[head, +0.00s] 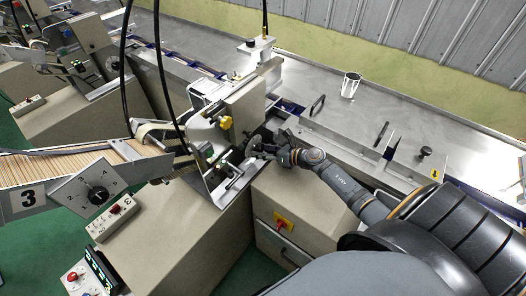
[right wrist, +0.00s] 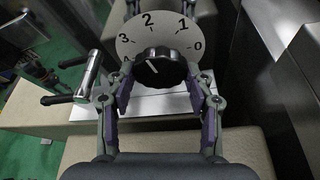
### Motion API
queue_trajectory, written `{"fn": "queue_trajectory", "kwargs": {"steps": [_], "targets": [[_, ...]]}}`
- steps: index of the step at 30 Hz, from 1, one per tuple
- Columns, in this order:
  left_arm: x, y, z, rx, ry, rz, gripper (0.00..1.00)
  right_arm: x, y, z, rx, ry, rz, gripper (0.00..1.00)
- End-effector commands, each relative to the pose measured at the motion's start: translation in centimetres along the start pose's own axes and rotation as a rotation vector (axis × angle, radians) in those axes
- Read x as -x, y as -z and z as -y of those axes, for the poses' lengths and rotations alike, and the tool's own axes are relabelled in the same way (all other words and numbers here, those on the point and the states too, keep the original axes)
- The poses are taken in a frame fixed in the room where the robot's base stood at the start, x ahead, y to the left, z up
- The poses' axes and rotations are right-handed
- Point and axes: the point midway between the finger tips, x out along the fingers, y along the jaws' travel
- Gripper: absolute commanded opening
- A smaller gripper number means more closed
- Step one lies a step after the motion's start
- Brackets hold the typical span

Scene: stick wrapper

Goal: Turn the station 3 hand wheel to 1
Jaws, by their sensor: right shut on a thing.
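In the right wrist view, a black hand wheel knob (right wrist: 160,72) sits in front of a pale round dial (right wrist: 160,38) marked 0, 1, 2 and 3. A short white line shows on the knob's face, left of its middle; I cannot tell exactly which number it points to. My right gripper (right wrist: 160,92) is shut on the knob, one finger at each side. In the head view, my right gripper (head: 262,148) reaches in at the machine's side; the knob is hard to make out there. My left gripper is not in view.
A chrome crank handle (right wrist: 88,77) stands left of the gripper in the right wrist view. In the head view, a station 3 sign (head: 28,197) and a separate selector plate (head: 72,190) are at left. A metal cup (head: 350,85) stands on the steel table (head: 310,75).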

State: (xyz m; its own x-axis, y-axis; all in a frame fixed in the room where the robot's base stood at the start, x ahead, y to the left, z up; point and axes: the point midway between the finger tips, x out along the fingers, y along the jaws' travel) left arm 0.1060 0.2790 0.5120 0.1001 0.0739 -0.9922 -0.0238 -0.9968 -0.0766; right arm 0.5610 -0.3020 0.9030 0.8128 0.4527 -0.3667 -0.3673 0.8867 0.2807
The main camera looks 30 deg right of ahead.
Motion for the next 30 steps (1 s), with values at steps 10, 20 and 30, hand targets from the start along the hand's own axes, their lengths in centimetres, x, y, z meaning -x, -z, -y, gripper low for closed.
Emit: {"fn": "queue_trajectory", "kwargs": {"steps": [10,20,30], "targets": [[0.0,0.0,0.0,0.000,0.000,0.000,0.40,0.0,0.1,0.0,0.001,0.000,-0.001,0.76],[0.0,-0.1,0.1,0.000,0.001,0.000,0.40,2.2,0.2,0.1,0.005,0.001,-0.006,0.76],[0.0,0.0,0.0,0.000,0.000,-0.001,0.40,7.2,0.1,0.1,0.002,0.001,-0.003,0.76]]}}
